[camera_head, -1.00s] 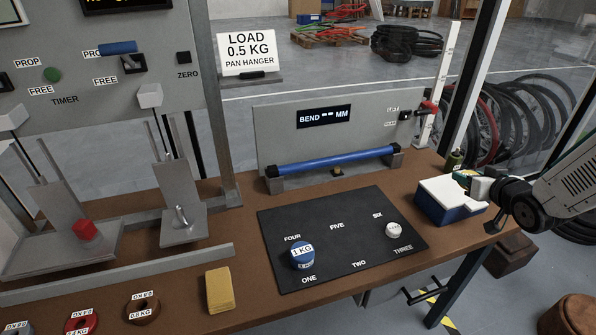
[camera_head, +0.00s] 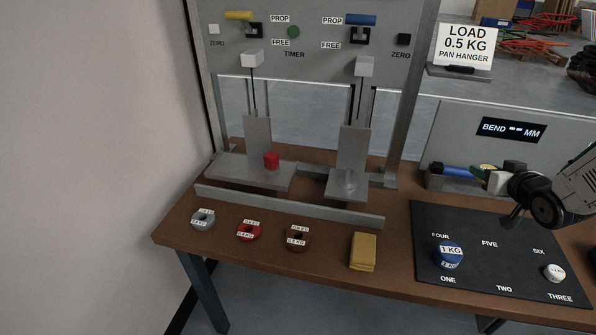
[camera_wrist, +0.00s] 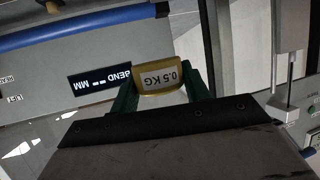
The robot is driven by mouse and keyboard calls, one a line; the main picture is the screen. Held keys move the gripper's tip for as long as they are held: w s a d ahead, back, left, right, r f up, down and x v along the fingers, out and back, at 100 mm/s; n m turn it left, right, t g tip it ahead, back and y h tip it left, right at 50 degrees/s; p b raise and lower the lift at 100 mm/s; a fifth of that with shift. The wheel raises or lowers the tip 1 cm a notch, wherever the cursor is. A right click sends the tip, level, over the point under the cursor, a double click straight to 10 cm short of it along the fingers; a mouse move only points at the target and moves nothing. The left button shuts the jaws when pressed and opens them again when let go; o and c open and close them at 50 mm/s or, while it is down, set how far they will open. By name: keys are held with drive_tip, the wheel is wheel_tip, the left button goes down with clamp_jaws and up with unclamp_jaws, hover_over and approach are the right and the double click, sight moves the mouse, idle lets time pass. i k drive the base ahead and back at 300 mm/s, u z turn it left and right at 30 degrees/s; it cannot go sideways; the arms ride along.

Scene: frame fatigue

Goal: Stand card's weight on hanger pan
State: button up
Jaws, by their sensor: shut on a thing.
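The card (camera_head: 466,46) reads LOAD 0.5 KG PAN HANGER and stands at the upper right in the head view. My gripper (camera_head: 488,178) is in front of the bend gauge, at the right. The wrist view shows it shut on a yellow weight (camera_wrist: 161,78) labelled 0.5 KG. Two grey hanging pans stand left of it, well apart from the gripper. The right pan (camera_head: 345,190) has a small upright peg and no weight. I cannot tell which is the hanger pan.
A black mat (camera_head: 490,270) bears a blue 1 KG weight (camera_head: 449,256) and a white weight (camera_head: 554,272). Ring weights (camera_head: 248,231) and a yellow block (camera_head: 363,251) lie along the front edge. A low grey rail (camera_head: 290,207) runs before the pans.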

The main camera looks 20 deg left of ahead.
sight(229, 171)
drive_tip(key=u, duration=1.8)
